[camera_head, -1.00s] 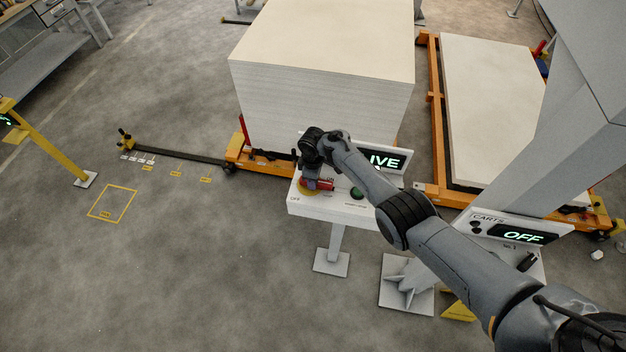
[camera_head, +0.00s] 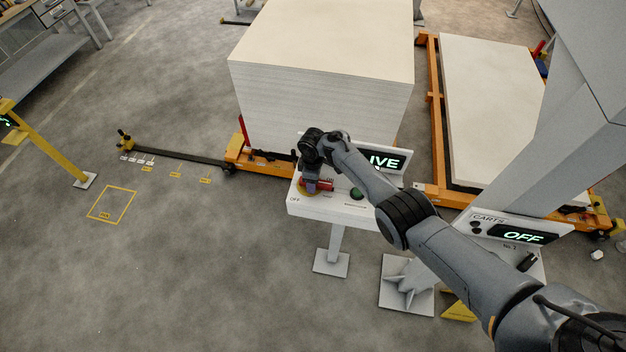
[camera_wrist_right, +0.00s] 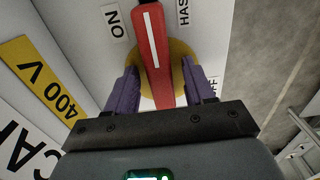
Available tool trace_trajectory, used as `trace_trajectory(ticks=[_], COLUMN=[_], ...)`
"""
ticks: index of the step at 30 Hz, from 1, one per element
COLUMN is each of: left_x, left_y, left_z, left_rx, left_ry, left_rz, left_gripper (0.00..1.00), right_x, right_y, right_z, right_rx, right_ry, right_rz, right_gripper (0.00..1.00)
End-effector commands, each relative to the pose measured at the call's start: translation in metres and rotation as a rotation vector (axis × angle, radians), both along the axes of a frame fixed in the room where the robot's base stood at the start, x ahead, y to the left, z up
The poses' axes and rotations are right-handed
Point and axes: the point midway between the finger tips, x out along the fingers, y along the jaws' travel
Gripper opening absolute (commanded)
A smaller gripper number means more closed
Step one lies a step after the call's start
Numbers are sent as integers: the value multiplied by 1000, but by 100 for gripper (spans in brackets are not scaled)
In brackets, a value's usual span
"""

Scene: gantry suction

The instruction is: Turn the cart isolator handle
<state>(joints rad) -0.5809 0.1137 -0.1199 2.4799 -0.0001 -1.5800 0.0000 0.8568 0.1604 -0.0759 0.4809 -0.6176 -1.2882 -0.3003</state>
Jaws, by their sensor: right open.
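The isolator handle (camera_wrist_right: 152,45) is a red bar with a white stripe on a yellow disc (camera_wrist_right: 182,82), in the right wrist view. It points up and slightly left in that view, between the ON and OFF labels. My right gripper (camera_wrist_right: 158,72) is open, with one purple finger on each side of the handle. I cannot tell whether the fingers touch it. In the head view the handle (camera_head: 322,184) shows red on a white pedestal panel (camera_head: 335,208), with my right gripper (camera_head: 311,187) over it. The panel's display (camera_head: 385,161) reads LIVE, partly hidden by my arm.
A green button (camera_head: 356,193) sits beside the handle. A second panel labelled CARTS has a display (camera_head: 516,236) reading OFF. A tall board stack (camera_head: 320,70) stands behind on an orange cart (camera_head: 240,160). The floor at left is mostly clear.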

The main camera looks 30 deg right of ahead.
Motion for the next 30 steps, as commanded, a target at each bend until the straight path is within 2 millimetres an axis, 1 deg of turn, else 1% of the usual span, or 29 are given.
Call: trace_trajectory(ticks=[4, 7, 18, 21, 25, 30], left_x=[0, 0, 0, 0, 0, 0], left_y=[1, 2, 3, 2, 1, 0], left_z=[3, 8, 26, 28, 30, 31], left_rx=[4, 8, 12, 11, 7, 0], left_ry=[0, 0, -1, -1, -1, -1], left_rz=[-3, -6, -8, -7, -4, 0], left_gripper=[67, 67, 67, 67, 67, 67], right_x=[1, 1, 1, 1, 0, 0], right_y=[1, 1, 1, 1, 1, 0], right_z=[7, 18, 79, 91, 102, 108], right_rx=[1, 2, 2, 2, 2, 0], right_ry=[-1, -3, -2, -2, -1, 0], right_rz=[1, 0, 1, 0, 1, 1], right_gripper=[53, 53, 53, 53, 53, 53])
